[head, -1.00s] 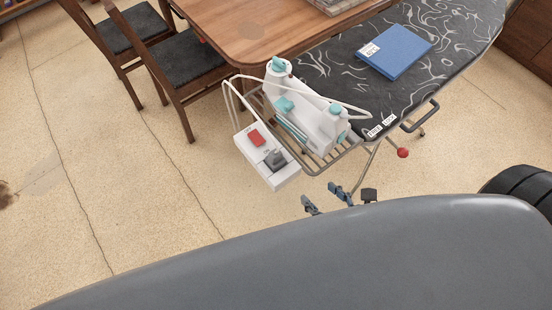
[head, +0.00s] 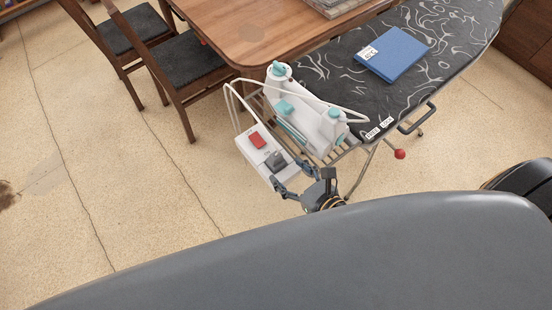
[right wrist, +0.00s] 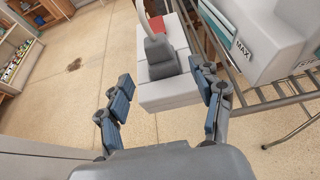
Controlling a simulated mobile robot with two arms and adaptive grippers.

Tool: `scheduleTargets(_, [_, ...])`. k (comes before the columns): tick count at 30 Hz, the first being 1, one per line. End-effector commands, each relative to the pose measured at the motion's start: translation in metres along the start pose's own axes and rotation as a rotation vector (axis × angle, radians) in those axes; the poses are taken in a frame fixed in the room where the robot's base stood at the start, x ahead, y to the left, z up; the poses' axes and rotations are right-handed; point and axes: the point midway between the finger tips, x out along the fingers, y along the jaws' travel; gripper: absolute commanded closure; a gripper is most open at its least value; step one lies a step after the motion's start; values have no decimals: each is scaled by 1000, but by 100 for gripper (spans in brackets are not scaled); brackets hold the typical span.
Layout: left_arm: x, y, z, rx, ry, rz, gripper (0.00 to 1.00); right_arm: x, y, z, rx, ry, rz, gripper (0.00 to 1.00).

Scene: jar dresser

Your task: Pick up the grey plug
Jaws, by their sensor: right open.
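The grey plug (head: 275,160) sits upright on the near end of a white socket block (head: 255,137), beside a red piece (head: 257,140). In the right wrist view the plug (right wrist: 159,58) stands on the block (right wrist: 168,93), ahead of and between my fingers. My right gripper (head: 289,175) is open and empty at the near end of the block. In the right wrist view its blue-padded fingers (right wrist: 160,84) are spread, one each side of the block's end. The plug is not between the pads in contact. My left gripper is not in view.
The block hangs beside a wire rack (head: 345,150) on the ironing board (head: 440,50). A white and teal steam iron unit (head: 305,115) with cables stands there. A blue book (head: 393,53) lies on the board. A wooden table (head: 240,40) and chairs stand behind.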

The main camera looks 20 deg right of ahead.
Motion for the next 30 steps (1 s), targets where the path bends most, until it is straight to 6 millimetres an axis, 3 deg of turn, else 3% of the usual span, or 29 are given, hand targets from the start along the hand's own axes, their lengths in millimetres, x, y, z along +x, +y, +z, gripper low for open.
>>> scheduleTargets(9, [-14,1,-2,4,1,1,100,43,-2,4,1,-1,-2,34])
scheduleTargets(17, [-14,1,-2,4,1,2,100,47,-2,3,1,-1,0,34])
scheduleTargets(19, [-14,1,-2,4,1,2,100,47,-2,3,1,0,0,42])
scheduleTargets(26, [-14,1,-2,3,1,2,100,47,-2,3,1,0,-1,89])
scheduleTargets(30, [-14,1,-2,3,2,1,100,47,-2,3,0,-1,-1,93])
